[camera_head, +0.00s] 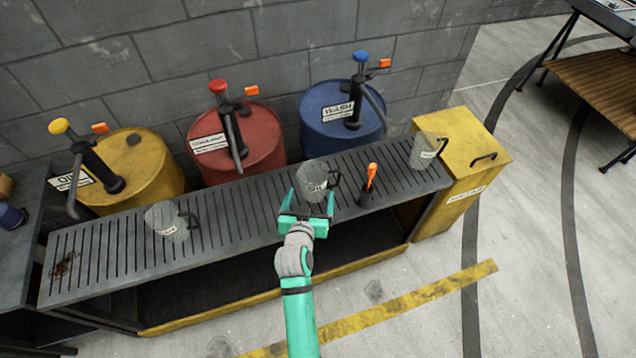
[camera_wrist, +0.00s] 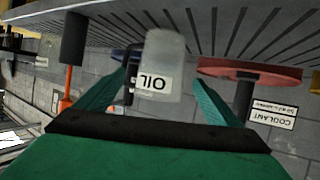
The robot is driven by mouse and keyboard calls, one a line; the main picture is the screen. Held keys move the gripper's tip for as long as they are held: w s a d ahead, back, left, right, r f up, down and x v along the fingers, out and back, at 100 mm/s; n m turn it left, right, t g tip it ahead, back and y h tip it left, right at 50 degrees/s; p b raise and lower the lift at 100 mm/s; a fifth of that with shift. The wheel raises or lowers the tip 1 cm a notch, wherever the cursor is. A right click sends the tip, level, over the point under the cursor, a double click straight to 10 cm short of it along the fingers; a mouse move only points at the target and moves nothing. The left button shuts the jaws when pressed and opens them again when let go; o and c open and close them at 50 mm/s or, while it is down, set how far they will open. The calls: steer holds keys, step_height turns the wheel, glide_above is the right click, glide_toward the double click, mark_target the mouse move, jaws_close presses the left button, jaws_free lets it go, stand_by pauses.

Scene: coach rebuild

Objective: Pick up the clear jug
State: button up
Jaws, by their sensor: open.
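Three see-through grey jugs with dark handles stand on the slatted bench: a left jug (camera_head: 168,222), a middle jug (camera_head: 314,180) and a right jug (camera_head: 423,151). All three look clear, and I cannot tell from their looks which one the task names. My gripper (camera_head: 308,206) is open at the middle jug, with its fingers on either side of the jug's near part. In the wrist view, which is upside down, the middle jug (camera_wrist: 165,55) shows between the spread fingers with a white label reading OIL. Whether a finger touches it is unclear.
An orange-handled tool in a dark holder (camera_head: 367,190) stands just right of the middle jug. Yellow (camera_head: 150,175), red (camera_head: 255,135) and blue (camera_head: 345,115) drums with pumps stand behind the slatted bench (camera_head: 110,262). A yellow cabinet (camera_head: 462,135) stands at its right end.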

mark_target(316, 176)
steer(key=x, duration=0.9)
steer(key=shift+f, duration=0.2)
steer(key=c, duration=1.2)
